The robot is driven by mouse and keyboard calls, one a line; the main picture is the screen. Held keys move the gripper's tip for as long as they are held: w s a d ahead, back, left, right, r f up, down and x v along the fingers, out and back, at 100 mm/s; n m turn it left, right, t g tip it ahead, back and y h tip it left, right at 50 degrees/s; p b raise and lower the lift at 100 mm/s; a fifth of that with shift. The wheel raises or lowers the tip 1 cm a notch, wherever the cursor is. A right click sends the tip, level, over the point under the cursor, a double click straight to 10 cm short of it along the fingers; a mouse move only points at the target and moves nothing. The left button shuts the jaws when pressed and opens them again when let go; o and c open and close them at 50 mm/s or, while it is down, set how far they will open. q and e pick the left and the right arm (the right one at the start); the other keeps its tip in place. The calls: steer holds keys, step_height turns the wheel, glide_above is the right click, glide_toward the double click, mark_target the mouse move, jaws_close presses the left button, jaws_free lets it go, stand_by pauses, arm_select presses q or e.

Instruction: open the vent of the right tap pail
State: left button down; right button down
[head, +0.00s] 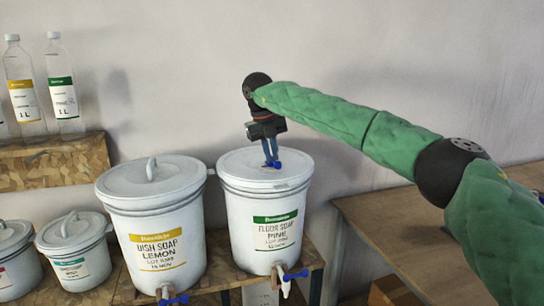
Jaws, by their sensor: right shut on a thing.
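The right tap pail (254,225) is white with a green label reading floor soap, pine. Its lid (240,175) is on. A blue vent (278,165) shows on top of the lid at my right gripper's fingertips. My right gripper (272,162) points straight down from above and is shut on the vent, its fingers hiding part of it. The pail's tap (284,280), with a blue handle, is low on the front. I cannot tell how far the vent is turned. My left gripper is not in view.
Another tap pail (150,225), labelled dish soap, lemon, stands close on the left. Smaller lidded pails (74,250) stand further left. Clear bottles (62,85) stand on a wooden ledge (60,160) at the back left. A wooden table (385,235) is at right.

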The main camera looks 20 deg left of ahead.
mark_target(265, 169)
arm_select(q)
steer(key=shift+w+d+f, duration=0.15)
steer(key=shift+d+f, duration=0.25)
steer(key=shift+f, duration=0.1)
arm_select(e)
steer(key=shift+a+r+m, duration=0.1)
steer(key=shift+r+m, duration=0.1)
steer(key=shift+m, duration=0.3)
steer(key=c, duration=1.6)
jaws_free()
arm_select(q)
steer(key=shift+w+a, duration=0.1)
arm_select(e)
steer(key=shift+o, duration=0.5)
steer(key=shift+w+a+f, duration=0.1)
steer(key=shift+f, duration=0.1)
